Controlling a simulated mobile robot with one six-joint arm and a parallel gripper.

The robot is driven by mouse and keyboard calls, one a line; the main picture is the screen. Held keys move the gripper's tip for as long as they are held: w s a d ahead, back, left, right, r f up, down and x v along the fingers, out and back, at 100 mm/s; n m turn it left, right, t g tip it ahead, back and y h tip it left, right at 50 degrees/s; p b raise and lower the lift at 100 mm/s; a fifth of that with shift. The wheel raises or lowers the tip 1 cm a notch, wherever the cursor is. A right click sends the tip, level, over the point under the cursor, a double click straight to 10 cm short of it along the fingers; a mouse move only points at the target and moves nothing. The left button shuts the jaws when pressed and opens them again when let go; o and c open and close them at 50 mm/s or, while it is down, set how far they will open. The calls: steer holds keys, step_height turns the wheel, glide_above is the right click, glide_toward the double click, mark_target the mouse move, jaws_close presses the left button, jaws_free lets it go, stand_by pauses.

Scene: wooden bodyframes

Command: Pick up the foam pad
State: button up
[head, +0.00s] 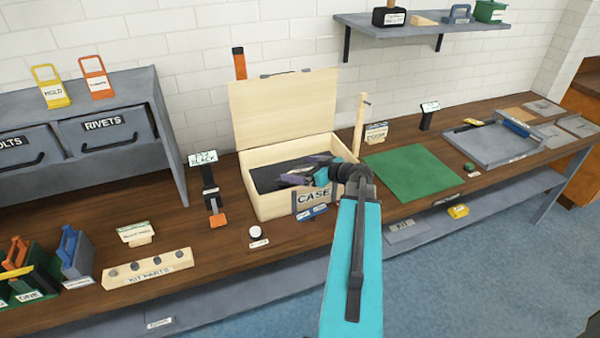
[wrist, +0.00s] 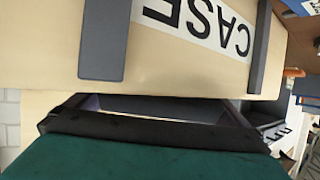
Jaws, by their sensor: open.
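The open wooden case (head: 272,207) stands on the workbench with its lid raised at the back. A dark grey, flat thing that looks like the foam pad (head: 268,178) lies inside it, partly hidden by my gripper and the front wall. My gripper (head: 298,172) is open, over the right part of the case opening, and I see nothing held in it. In the wrist view my gripper (wrist: 155,106) shows only partly, in front of the case's labelled front (wrist: 150,65), which appears upside down. The pad cannot be made out there.
A round white object (head: 255,232) and small blue things lie in front of the case. A wooden post (head: 360,125) stands to its right, and a green mat (head: 413,172) lies beyond. A kit parts block (head: 148,268) sits at left. The raised lid (head: 284,105) blocks the back.

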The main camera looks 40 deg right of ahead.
mark_target(300, 170)
steer(key=shift+w+f, duration=0.15)
steer(key=shift+w, duration=0.2)
stand_by(0.3)
steer(key=c, duration=0.8)
step_height(300, 170, up, 10)
steer(key=b, duration=0.3)
stand_by(0.3)
stand_by(0.9)
